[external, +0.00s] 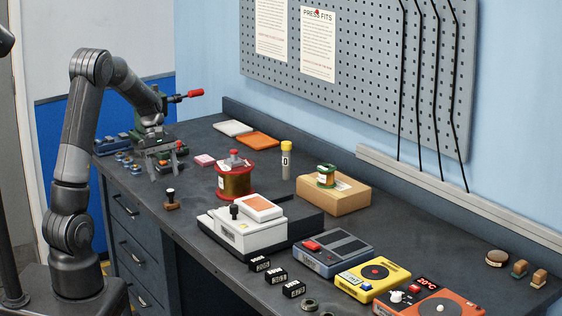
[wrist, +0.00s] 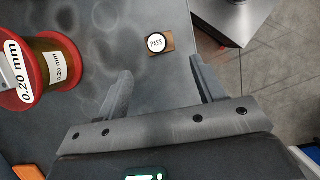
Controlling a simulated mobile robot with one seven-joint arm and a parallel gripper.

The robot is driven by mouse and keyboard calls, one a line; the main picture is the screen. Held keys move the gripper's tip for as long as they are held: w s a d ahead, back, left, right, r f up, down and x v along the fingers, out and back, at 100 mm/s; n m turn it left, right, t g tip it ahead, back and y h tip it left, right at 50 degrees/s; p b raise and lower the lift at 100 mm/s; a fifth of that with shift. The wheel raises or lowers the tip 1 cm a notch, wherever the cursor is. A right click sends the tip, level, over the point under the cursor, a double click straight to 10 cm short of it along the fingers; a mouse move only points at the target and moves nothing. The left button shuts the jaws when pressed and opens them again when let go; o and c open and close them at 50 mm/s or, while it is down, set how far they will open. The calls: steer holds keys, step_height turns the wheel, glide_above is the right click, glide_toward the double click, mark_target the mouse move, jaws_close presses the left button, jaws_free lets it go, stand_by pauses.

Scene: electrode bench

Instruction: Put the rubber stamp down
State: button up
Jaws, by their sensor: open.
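The rubber stamp (external: 171,197) stands upright on the dark bench top, near its front edge in the external view. It has a black handle and a brown base. The wrist view shows the stamp (wrist: 157,42) from above, with a white "PASS" disc on its handle. My gripper (external: 161,172) is above the bench, behind and to the left of the stamp in the external view. In the wrist view my gripper (wrist: 160,82) has its fingers spread wide and empty, with the stamp beyond the fingertips and apart from them.
A red-flanged wire spool (external: 235,181) stands right of the stamp; it also shows in the wrist view (wrist: 28,70). A white device (external: 243,229) sits closer to the camera.

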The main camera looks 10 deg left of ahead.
steer(key=s+a+r+m+t, duration=0.4)
steer(key=s+a+r, duration=0.3)
steer(key=s+r, duration=0.3)
steer(key=s+a+r+m+t+y, duration=0.2)
steer(key=s+a+m+t+y, duration=0.1)
steer(key=s, duration=0.7)
steer(key=shift+s+a+r+m+t, duration=0.2)
steer(key=shift+a+r+m+t, duration=0.15)
steer(key=shift+a+m+t, duration=0.8)
steer(key=shift+a+g, duration=0.15)
steer(key=shift+g, duration=0.1)
